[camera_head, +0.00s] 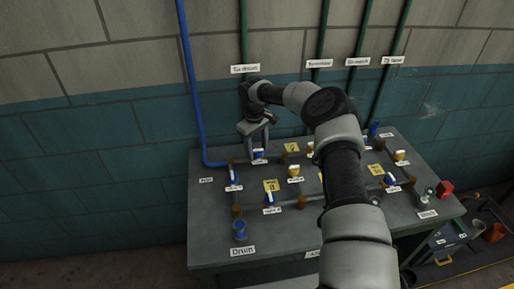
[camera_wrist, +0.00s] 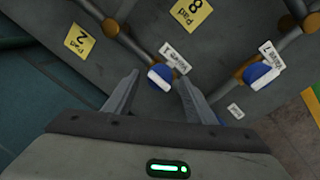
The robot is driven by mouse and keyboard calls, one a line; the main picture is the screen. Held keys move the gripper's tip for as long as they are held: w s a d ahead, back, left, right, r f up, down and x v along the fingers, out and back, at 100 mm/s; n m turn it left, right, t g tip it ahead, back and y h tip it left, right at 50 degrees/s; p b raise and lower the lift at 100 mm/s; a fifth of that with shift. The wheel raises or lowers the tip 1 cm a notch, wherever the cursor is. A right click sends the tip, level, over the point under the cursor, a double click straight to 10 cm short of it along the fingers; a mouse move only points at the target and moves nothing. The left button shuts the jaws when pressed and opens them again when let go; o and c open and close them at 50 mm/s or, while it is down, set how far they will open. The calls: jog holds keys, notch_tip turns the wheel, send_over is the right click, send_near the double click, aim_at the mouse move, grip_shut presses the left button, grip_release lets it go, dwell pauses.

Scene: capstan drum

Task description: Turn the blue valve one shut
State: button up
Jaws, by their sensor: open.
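In the wrist view a blue valve (camera_wrist: 160,80) with a pale handle bar sits on a pipe, next to a small white label (camera_wrist: 176,59) that seems to end in 1. My gripper (camera_wrist: 158,76) is open, with one finger on each side of this valve. I cannot tell whether the fingers touch it. In the head view my gripper (camera_head: 256,139) points down at the back left of the bench, just over a blue valve (camera_head: 259,154). The label there is too small to read.
Another blue valve (camera_wrist: 260,74) stands to the right in the wrist view. The grey bench (camera_head: 215,226) carries more pipes, blue and yellow valves, and yellow notes (camera_head: 271,185). A blue pipe (camera_head: 189,80) runs down the wall on the left. My arm hides part of the bench.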

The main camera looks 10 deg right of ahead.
jog(key=c, duration=1)
